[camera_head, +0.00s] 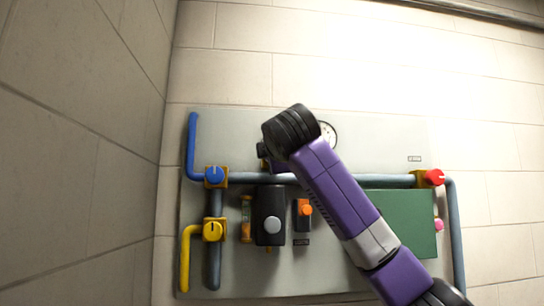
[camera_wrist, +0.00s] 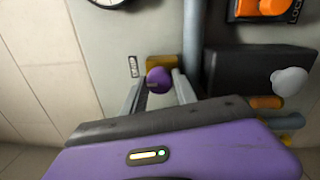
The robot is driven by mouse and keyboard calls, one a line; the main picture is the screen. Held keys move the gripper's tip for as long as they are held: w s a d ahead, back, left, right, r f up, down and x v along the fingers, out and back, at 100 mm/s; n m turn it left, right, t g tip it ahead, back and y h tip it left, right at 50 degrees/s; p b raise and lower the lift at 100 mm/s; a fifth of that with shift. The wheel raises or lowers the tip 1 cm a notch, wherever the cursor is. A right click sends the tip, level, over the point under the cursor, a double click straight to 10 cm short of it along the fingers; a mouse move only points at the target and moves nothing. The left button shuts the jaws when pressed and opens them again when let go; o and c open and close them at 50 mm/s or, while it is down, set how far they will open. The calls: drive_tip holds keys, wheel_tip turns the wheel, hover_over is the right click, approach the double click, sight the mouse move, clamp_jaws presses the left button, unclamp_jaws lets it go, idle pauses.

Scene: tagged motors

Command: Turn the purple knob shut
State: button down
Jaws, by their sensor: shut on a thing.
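The purple knob (camera_wrist: 158,76) shows in the wrist view, on a brass-coloured valve body (camera_wrist: 160,60) at a pipe. My gripper (camera_wrist: 159,89) has its two grey fingers on either side of the knob and is shut on it. A small dark mark shows on the knob, but its exact turn is hard to read. In the head view my purple arm and its black joint cover the knob, and the gripper's fingers cannot be made out there.
The grey panel (camera_head: 230,125) carries a blue knob (camera_head: 214,175), a yellow knob (camera_head: 212,230), a red knob (camera_head: 434,177), a pink knob (camera_head: 439,225) and an orange switch (camera_head: 306,209). A black motor (camera_head: 270,205) and a green box (camera_head: 405,215) stand out from it.

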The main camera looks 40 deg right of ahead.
drive_tip(key=c, duration=1)
unclamp_jaws()
drive_tip(key=shift+a, duration=0.1)
drive_tip(key=b+v, duration=0.3)
drive_tip(key=v, duration=0.4)
drive_tip(key=shift+s+a+b, duration=0.25)
drive_tip(key=shift+s+b, duration=0.05)
